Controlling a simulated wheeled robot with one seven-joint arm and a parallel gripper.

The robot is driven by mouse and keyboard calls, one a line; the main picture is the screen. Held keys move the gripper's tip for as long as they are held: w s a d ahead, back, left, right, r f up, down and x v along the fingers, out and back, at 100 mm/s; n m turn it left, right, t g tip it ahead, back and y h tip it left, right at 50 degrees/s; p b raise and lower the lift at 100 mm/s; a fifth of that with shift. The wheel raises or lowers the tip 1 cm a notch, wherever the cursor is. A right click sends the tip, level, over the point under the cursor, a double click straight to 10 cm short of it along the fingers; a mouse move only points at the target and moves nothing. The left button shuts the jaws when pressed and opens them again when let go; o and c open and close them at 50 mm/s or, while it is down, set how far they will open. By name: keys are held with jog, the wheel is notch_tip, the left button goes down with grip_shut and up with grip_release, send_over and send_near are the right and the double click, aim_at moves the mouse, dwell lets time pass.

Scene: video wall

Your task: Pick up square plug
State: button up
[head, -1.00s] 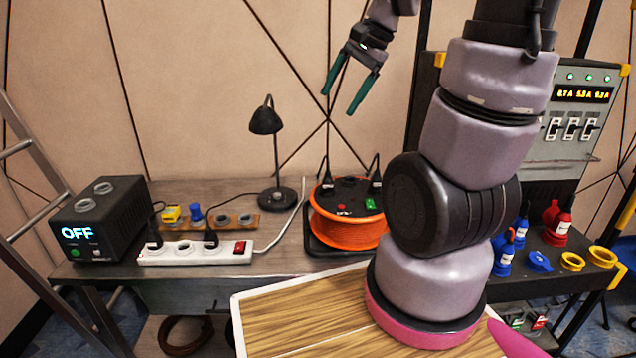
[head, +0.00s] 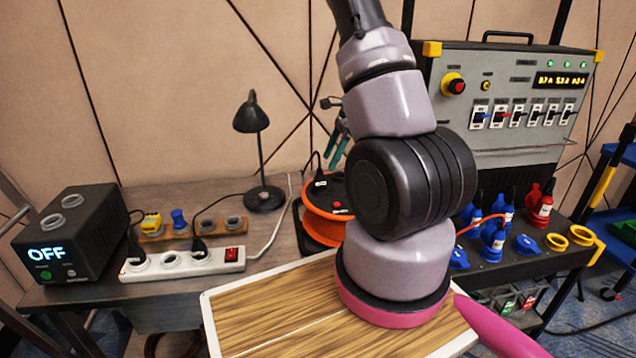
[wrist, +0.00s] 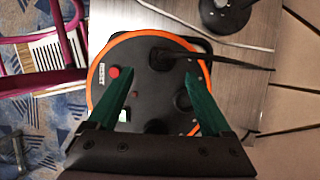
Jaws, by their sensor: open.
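My gripper (head: 336,158) shows its teal fingers partly behind my arm in the head view, above the orange cable reel (head: 322,228). In the wrist view my gripper (wrist: 160,76) is open and empty, its fingers spread over the reel's black top (wrist: 140,88). A black plug with a cable (wrist: 166,58) sits in the reel top near the right fingertip. A boxy yellow plug (head: 152,223) and a round blue plug (head: 180,219) stand on a wooden strip at the left. I cannot tell for sure which plug is the square one.
A white power strip (head: 185,263) with black plugs, a desk lamp (head: 262,195) and a black OFF box (head: 72,240) share the table. A breaker panel (head: 515,100) and blue and red connectors stand at the right. My arm hides part of the reel.

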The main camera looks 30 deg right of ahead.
aim_at(322, 175)
jog(key=x, duration=0.7)
jog(key=shift+w, duration=0.2)
grip_shut()
